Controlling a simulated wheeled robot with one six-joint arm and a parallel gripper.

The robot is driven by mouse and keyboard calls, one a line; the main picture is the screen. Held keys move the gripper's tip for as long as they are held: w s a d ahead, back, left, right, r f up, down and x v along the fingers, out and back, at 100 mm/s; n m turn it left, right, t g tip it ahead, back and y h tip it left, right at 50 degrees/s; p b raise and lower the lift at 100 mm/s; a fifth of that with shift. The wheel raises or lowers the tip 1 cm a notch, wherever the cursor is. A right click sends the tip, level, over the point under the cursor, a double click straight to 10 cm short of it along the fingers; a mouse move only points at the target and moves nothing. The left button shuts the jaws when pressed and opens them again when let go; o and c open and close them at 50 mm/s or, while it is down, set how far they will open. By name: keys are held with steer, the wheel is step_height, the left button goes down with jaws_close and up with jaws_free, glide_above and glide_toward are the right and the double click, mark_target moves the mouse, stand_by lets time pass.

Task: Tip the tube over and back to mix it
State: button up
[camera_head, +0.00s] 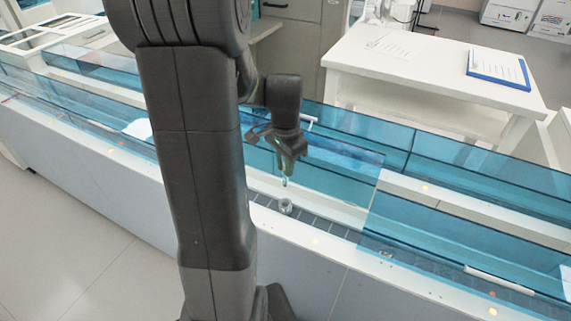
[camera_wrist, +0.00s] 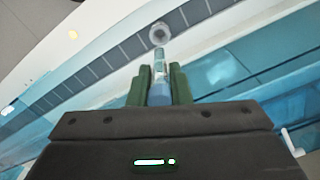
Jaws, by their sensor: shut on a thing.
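My gripper (camera_head: 287,165) is shut on the tube (camera_head: 285,182), which hangs below the jaws in the head view, roughly upright. In the wrist view my gripper (camera_wrist: 159,85) shows two green fingers, one on each side of the tube (camera_wrist: 159,68). The tube is pale and clear at its far end and blue between the fingers. The tube's upper part is hidden by the jaws in the head view. A small round grey holder (camera_head: 285,205) sits on the track just below the tube, apart from it. It also shows in the wrist view (camera_wrist: 159,33).
The track (camera_head: 327,226) is a dark segmented strip inside a white channel. Blue clear panels (camera_head: 340,170) stand along it, close to my gripper. A white table (camera_head: 420,70) with a blue clipboard (camera_head: 498,68) stands behind. Open floor lies at the front left.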

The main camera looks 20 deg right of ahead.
step_height(320, 180, up, 10)
steer(key=p, duration=0.7)
steer(key=shift+f+p, duration=0.1)
steer(key=shift+p, duration=0.25)
steer(key=shift+f, duration=0.1)
steer(key=shift+w, duration=0.1)
